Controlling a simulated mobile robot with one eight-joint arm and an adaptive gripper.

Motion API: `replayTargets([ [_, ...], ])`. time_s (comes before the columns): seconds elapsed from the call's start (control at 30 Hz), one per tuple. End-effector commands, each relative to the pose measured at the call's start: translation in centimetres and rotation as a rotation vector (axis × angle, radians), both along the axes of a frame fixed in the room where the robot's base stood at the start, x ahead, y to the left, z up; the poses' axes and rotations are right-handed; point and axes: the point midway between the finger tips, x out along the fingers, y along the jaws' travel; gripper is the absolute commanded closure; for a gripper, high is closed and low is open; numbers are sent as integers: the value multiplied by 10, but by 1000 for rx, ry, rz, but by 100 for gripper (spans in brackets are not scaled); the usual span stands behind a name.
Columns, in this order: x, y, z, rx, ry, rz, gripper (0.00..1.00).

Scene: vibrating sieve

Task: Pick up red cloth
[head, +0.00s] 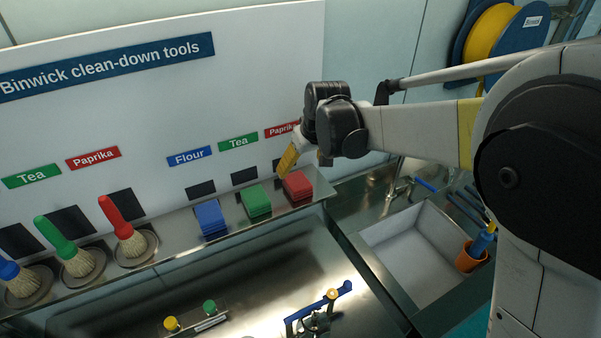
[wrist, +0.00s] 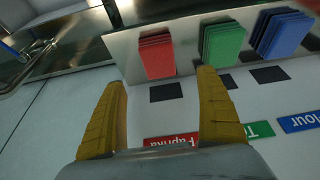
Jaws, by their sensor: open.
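The red cloth (head: 297,186) is a folded stack on the metal shelf, under the right-hand red Paprika label, at the right end of the row of cloths. In the wrist view the red cloth (wrist: 157,56) lies ahead of my fingertips, roughly between their lines. My gripper (wrist: 163,78) has two yellow fingers spread apart with nothing between them. In the head view my gripper (head: 288,160) is just above and beside the red cloth, near the board; one finger is mostly hidden. I see no contact with the cloth.
A green cloth (head: 256,201) and a blue cloth (head: 211,218) stand left of the red one on the shelf. Brushes with blue, green and red handles (head: 113,216) are farther left. The white board (head: 240,80) rises behind. A sink (head: 415,250) lies to the right.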

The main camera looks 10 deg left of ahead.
Motion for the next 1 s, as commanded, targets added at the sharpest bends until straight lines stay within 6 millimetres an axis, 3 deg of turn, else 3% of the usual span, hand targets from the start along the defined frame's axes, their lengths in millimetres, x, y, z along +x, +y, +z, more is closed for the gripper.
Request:
replayTargets([
  [0.13, 8, 6, -26, 0, 0, 0, 15],
  [0.37, 14, 10, -46, 0, 0, -1, 15],
  [0.63, 25, 18, -83, 0, 0, -1, 15],
  [0.97, 28, 20, -92, 1, 0, -2, 15],
  [1.0, 28, 20, -92, 1, 0, -2, 27],
])
